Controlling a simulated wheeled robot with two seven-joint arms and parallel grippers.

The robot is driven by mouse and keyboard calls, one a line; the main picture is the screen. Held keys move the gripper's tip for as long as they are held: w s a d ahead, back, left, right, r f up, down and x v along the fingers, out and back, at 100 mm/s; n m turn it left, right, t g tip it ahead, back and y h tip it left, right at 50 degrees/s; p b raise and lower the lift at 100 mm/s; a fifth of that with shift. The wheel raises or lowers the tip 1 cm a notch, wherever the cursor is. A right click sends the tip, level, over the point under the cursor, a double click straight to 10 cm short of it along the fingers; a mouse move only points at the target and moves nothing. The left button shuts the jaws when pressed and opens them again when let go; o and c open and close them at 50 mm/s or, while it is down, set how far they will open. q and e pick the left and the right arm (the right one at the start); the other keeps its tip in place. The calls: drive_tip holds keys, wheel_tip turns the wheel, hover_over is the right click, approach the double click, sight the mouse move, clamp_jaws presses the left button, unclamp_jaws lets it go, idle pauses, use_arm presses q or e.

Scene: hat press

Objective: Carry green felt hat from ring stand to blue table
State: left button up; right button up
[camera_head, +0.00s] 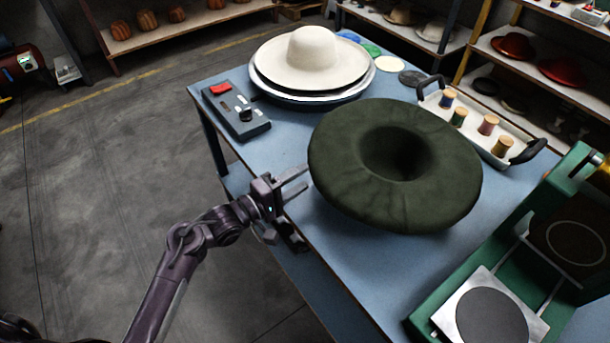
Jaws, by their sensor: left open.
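The green felt hat (343,160) is in the middle of the head view, over the blue table (355,272). Its hollow faces up and its wide brim is spread out around it. The brim hides what is beneath it, so I cannot tell whether it rests on a ring stand or on the tabletop; no ring stand shows. My left gripper (300,208) is open and empty at the table's left edge, just left of the hat's brim, apart from it as far as I can see. My right gripper is out of view.
A cream hat (313,48) lies on a round pan at the table's back. A control box (237,110) sits at the left edge. A white tray (432,102) with thread spools stands right of the hat. A green press (455,283) is at front right.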

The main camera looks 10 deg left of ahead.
use_arm(q)
drive_tip(key=v, duration=0.9)
drive_tip(key=shift+s+a+b, duration=0.15)
drive_tip(key=shift+s+b, duration=0.1)
drive_tip(key=shift+b, duration=0.1)
drive_tip(key=shift+f, duration=0.1)
drive_tip(key=s+a+f+m+g+y, duration=0.1)
drive_tip(key=s+f+y, duration=0.15)
drive_tip(key=f, duration=0.85)
drive_tip(key=s+a+f+m+g+y, duration=0.1)
drive_tip(key=s+a+f+g+y, duration=0.15)
drive_tip(key=f, duration=0.75)
drive_tip(key=s+f+m+y, duration=0.1)
drive_tip(key=s+f+y, duration=0.15)
drive_tip(key=f, duration=0.85)
drive_tip(key=s+a+f+m+g+y, duration=0.1)
drive_tip(key=s+f+m+g, duration=0.1)
drive_tip(key=s+f, duration=0.4)
drive_tip(key=s+a+f+m+g+y, duration=0.1)
drive_tip(key=s+f, duration=0.5)
drive_tip(key=s, duration=0.6)
drive_tip(key=s+a+f+m+g+y, duration=0.1)
drive_tip(key=s+f+m+g+y, duration=0.2)
drive_tip(key=s, duration=0.7)
wheel_tip(320, 180, down, 4)
drive_tip(key=m+g, duration=0.2)
drive_tip(key=shift+a+m, duration=0.3)
drive_tip(key=shift+m, duration=0.1)
drive_tip(key=shift+r+g, duration=0.15)
drive_tip(key=shift+g, duration=0.1)
